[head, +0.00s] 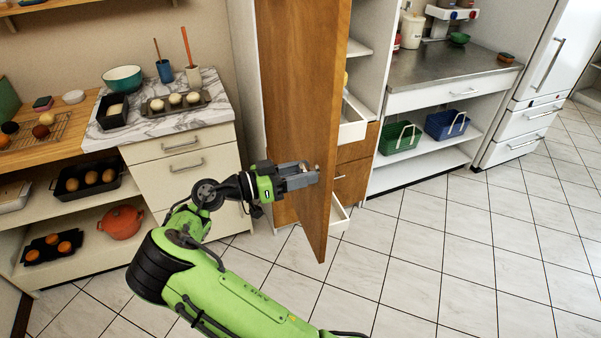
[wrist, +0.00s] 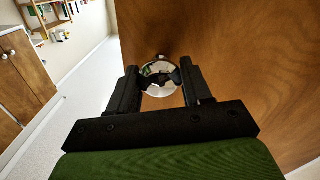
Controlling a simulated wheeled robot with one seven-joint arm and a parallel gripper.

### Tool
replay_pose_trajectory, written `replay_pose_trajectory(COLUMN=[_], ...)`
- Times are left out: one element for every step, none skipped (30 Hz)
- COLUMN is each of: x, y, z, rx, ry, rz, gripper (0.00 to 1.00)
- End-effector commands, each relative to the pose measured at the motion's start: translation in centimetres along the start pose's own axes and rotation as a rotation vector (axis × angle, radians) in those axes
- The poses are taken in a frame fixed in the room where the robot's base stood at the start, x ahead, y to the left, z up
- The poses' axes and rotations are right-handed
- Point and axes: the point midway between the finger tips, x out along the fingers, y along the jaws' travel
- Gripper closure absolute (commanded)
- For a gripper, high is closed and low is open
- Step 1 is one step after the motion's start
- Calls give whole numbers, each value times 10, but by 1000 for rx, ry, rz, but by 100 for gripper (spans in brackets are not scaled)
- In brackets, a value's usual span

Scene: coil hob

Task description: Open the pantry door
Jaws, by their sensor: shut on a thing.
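The pantry door (head: 300,110) is a tall brown wooden panel. It stands swung out from the white pantry cabinet, with the shelves and drawers behind it showing on its right. My gripper (head: 307,177) is at the left face of the door in the head view. In the wrist view my gripper (wrist: 160,85) has its two black fingers on either side of a round shiny knob (wrist: 160,76) on the door (wrist: 240,50). The fingers are shut on the knob. In the head view the knob is mostly hidden by my gripper.
A drawer unit with a marble top (head: 160,110) stands left of the door, holding an egg tray and a teal bowl. Inside the pantry, a white drawer (head: 339,218) sticks out low behind the door. The tiled floor (head: 440,260) on the right is clear.

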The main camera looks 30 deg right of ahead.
Motion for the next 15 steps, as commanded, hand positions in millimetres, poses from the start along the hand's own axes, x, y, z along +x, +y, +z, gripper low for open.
replay_pose_trajectory(x=[0,0,0,0,0,0,0,0,0,0,0,0,0,0,0], y=[0,0,0,0,0,0,0,0,0,0,0,0,0,0,0], z=[4,4,4,4,4,4,3,3,3,2,2,2,2,2,2], rx=[-8,-8,-8,-8,-7,-6,-6,-5,-4,-4,-3,-3,-2,-2,-1], ry=[-9,-9,-9,-9,-9,-8,-7,-7,-6,-6,-5,-5,-5,-4,-4], rz=[3,3,3,3,3,3,3,3,2,2,2,2,2,2,2], gripper=[100,100,100,46,42,36,31,26,26,26,26,26,26,26,26])
